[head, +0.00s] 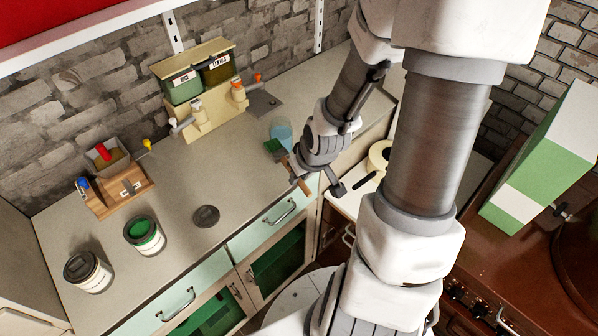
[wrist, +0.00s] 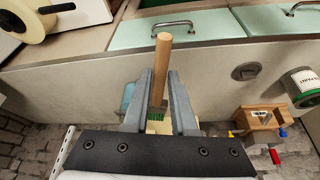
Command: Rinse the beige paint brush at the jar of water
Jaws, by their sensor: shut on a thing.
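My gripper (head: 289,167) is over the counter's front right part, shut on the paint brush (wrist: 163,52). The brush has a tan wooden handle and green bristles (head: 273,146). In the wrist view the brush lies between the two fingers (wrist: 160,85), handle toward the top of the picture and green end (wrist: 157,114) lower down. The jar of water (head: 281,129), clear with bluish water, stands on the counter just behind the bristles. It also shows beside the fingers in the wrist view (wrist: 128,98). I cannot tell whether the bristles touch the jar; they appear outside it.
A beige dispenser (head: 205,115) with green containers stands against the brick wall. An open green paint can (head: 144,236), a closed can (head: 88,271), a wooden box (head: 118,188) and a dark disc (head: 206,216) are on the left. The middle counter is clear.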

